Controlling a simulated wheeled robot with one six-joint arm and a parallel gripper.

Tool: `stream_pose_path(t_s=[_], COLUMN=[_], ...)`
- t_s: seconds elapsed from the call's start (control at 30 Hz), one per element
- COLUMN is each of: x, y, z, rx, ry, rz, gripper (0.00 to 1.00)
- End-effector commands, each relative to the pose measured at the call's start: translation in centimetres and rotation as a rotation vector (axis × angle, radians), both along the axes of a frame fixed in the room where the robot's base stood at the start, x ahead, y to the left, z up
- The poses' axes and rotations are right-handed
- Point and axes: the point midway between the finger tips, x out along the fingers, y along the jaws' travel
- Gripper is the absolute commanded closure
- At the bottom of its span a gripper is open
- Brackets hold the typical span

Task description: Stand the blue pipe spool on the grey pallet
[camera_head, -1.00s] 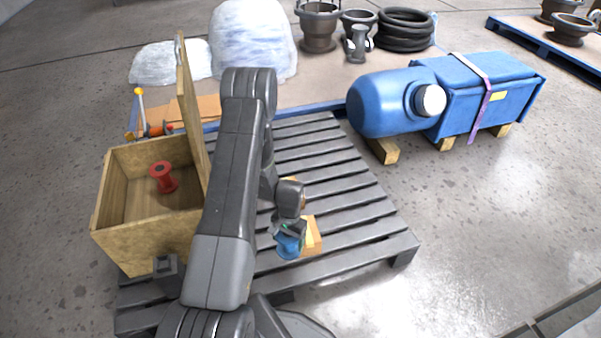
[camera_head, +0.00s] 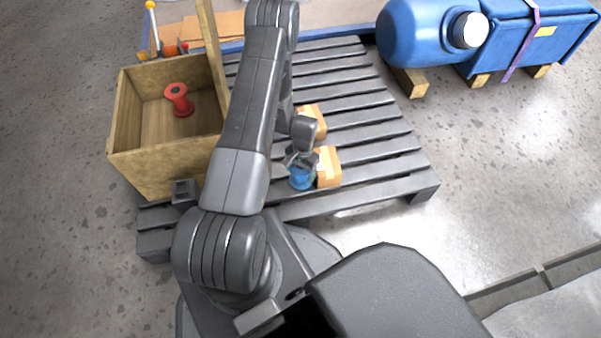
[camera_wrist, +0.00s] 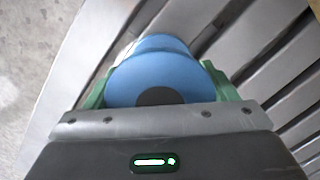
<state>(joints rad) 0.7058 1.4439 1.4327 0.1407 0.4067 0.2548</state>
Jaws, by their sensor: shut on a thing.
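The blue pipe spool (camera_head: 302,180) is at my gripper, over the near edge of the grey pallet (camera_head: 385,180). My gripper (camera_head: 300,163) is shut on the spool. In the wrist view the blue spool (camera_wrist: 155,80) sits between the green fingers of my gripper (camera_wrist: 158,92), with its round flange and dark bore facing the camera. The slats of the pallet (camera_wrist: 235,55) show beyond it. The spool looks about upright in the head view. Whether its lower end touches the slats I cannot tell.
Two cardboard boxes, one near (camera_head: 328,168) and one farther (camera_head: 312,120), stand on the pallet close beside the spool. A wooden crate (camera_head: 165,160) holding a red spool (camera_head: 179,100) is at the left. A blue tank (camera_head: 425,35) lies beyond the pallet. The slats right of the boxes are clear.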

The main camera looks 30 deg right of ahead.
Motion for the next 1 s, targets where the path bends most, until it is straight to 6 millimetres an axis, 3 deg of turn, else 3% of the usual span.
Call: stream_pose_path(t_s=[0.1,0.47,0.5,0.53,0.87,1.0], x=[0.0,0.0,0.0,0.0,0.0,0.1], y=[0.0,0.0,0.0,0.0,0.0,-0.2], z=[-1.7,-2.1,-2.1,-2.0,-1.9,-0.5], rx=[0.000,0.000,0.000,0.000,0.000,-0.001], ry=[0.000,0.000,0.000,0.000,0.000,-0.002], rz=[0.000,0.000,0.000,0.000,0.000,0.000], gripper=[0.63,0.63,0.19,0.13,0.12,0.12])
